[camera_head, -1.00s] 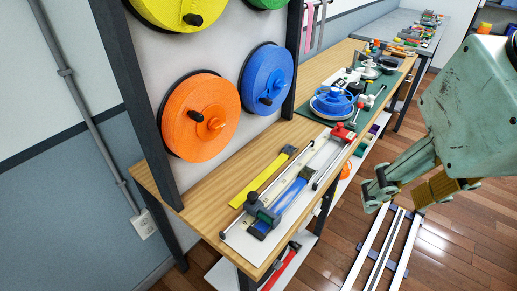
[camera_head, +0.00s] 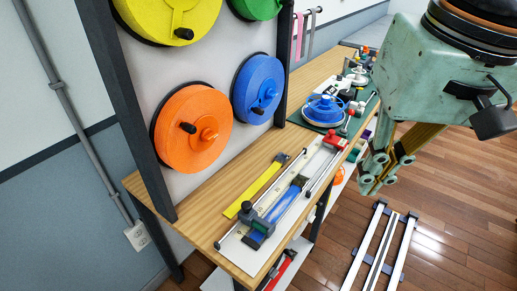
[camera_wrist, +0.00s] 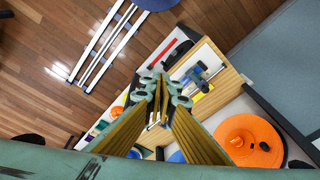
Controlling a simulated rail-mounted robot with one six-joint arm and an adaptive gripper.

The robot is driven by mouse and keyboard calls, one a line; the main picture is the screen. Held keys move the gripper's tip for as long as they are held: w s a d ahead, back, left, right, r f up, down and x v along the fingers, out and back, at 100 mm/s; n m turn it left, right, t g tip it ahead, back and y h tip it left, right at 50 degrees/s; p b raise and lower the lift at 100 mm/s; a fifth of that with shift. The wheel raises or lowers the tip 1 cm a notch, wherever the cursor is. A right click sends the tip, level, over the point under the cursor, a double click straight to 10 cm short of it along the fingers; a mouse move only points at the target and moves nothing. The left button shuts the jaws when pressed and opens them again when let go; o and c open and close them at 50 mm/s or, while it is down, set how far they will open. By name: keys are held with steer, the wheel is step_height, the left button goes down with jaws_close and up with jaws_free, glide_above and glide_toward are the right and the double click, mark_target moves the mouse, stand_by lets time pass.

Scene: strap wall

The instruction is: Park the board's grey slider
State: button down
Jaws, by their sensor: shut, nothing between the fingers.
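The white board (camera_head: 232,249) lies along the wooden bench. Its grey slider (camera_head: 258,217) sits at the near left end, on rails over a blue strap (camera_head: 280,207). A red block (camera_head: 335,141) is at the board's far end. My gripper (camera_head: 372,184) is shut and empty. It hangs in front of the bench, right of the board and apart from it. In the wrist view my fingers (camera_wrist: 161,88) point toward the bench. The near end of the board (camera_wrist: 208,60) shows just beyond them, with the slider's details too small to tell.
A yellow strap (camera_head: 259,189) lies behind the board. Orange (camera_head: 178,152) and blue (camera_head: 263,76) reels hang on the wall panel. A green mat with a blue reel (camera_head: 325,108) is farther along the bench. White rails (camera_head: 361,250) lie on the floor. The air above the board is free.

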mark_target(256, 218)
steer(key=w+a+f+m+g+y+p, duration=0.1)
steer(key=w+a+f+m+g, duration=0.2)
steer(key=w, duration=0.6)
steer(key=w+a+f+m+g+y+p, duration=0.1)
steer(key=w+a+f+g+y+p, duration=0.2)
steer(key=w, duration=0.6)
steer(key=w+a+f+m+g, duration=0.1)
steer(key=w+f, duration=0.4)
steer(key=f, duration=0.3)
steer(key=w+f+m+g+y, duration=0.1)
steer(key=w+f+g, duration=0.1)
steer(key=w+f, duration=0.3)
step_height(256, 218, down, 4)
steer(key=shift+w+a+r+m+g+y+p, duration=0.2)
steer(key=shift+a+m+g+y+p, duration=0.1)
steer(key=shift+a+m+p, duration=0.15)
steer(key=shift+s+f, duration=0.1)
steer(key=shift+s, duration=0.05)
steer(key=b+x, duration=0.2)
steer(key=x, duration=0.8)
steer(key=shift+s, duration=0.1)
steer(key=shift+s+a+b, duration=0.5)
steer(key=shift+s+a, duration=0.15)
steer(key=shift+s, duration=0.1)
steer(key=shift+s+a, duration=0.55)
steer(key=shift+s, duration=0.1)
